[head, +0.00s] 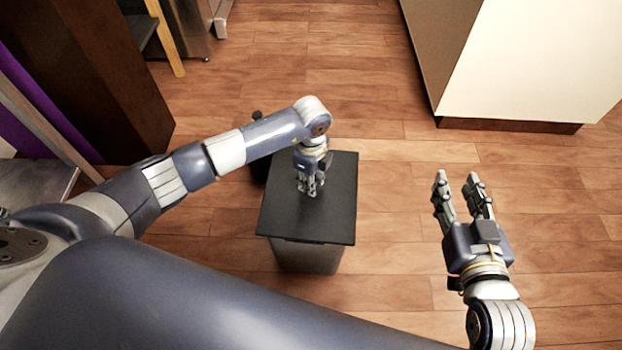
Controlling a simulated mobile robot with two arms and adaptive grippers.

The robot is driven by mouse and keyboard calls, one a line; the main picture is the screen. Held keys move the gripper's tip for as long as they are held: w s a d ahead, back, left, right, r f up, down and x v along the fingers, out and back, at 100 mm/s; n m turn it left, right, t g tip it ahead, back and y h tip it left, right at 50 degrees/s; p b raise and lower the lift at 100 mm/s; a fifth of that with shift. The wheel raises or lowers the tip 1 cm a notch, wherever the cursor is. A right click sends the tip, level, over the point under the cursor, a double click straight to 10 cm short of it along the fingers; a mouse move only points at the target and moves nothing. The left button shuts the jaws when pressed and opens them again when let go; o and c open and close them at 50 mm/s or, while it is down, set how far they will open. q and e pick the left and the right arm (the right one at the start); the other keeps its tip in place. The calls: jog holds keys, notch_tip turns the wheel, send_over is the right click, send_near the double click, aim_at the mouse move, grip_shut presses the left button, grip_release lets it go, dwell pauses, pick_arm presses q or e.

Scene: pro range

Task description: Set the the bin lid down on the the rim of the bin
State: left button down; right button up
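The bin (308,258) stands on the wooden floor in front of me, with a grey body. The black flat bin lid (332,208) covers its top; from this angle I cannot tell whether the lid rests on the rim or sits slightly above it. My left gripper (312,192) points down at the middle of the lid, its fingertips at the lid's upper face. Whether it grips a part of the lid is too small to tell. My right gripper (460,183) is open and empty, to the right of the bin above the floor.
A dark object (262,150) stands behind the bin, partly hidden by my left arm. A pale cabinet (530,60) is at the back right. Dark brown furniture (95,80) stands at the left. The floor (400,260) right of the bin is clear.

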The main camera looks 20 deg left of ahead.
pick_arm(q)
jog(key=shift+f, duration=0.2)
dwell(0.5)
jog(key=c, duration=1.7)
grip_release()
jog(key=shift+o, duration=0.2)
